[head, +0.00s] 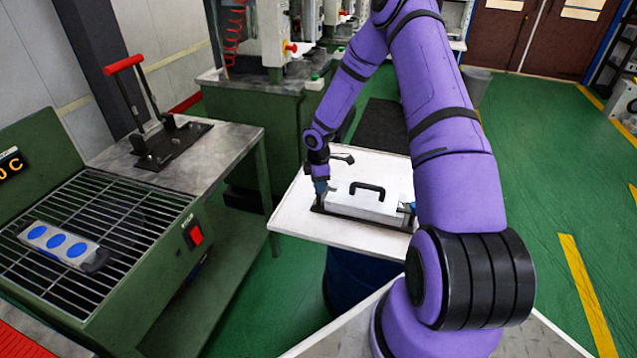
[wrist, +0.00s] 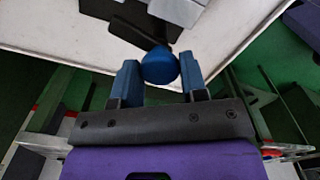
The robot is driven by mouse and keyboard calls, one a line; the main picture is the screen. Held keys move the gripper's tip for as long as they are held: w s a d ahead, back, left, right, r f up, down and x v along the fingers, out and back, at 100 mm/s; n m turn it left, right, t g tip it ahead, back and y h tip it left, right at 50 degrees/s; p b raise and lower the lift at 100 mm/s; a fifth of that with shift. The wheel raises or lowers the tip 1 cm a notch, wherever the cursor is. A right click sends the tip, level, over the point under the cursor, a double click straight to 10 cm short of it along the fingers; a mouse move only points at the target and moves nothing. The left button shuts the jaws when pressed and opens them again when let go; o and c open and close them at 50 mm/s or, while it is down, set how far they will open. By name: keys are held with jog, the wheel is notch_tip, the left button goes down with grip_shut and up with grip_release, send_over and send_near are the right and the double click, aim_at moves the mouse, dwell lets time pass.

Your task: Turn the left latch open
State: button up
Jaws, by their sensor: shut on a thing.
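The mould (head: 362,207) is a pale box with a black handle (head: 367,188) on its lid. It sits on a dark base on the white table. My gripper (head: 320,186) points down at the mould's left end. In the wrist view my gripper (wrist: 159,62) has its two blue fingers on either side of a round blue knob (wrist: 160,70). The knob is the end of the left latch, and its dark lever (wrist: 134,36) runs up and left to the mould's base. In the head view the gripper hides most of this latch. The right latch (head: 408,208) shows partly beside my arm.
A green grill bench (head: 75,245) with a tray of blue discs (head: 62,243) stands at the left. A red-handled press (head: 160,135) is on the grey bench behind it. A blue drum (head: 355,280) stands under the white table (head: 290,205).

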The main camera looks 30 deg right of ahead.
jog(key=shift+n, duration=1.1)
jog(key=o, duration=0.9)
jog(key=shift+r, duration=0.1)
notch_tip(320, 180, up, 11)
jog(key=shift+f, duration=0.2)
jog(key=shift+r, duration=0.1)
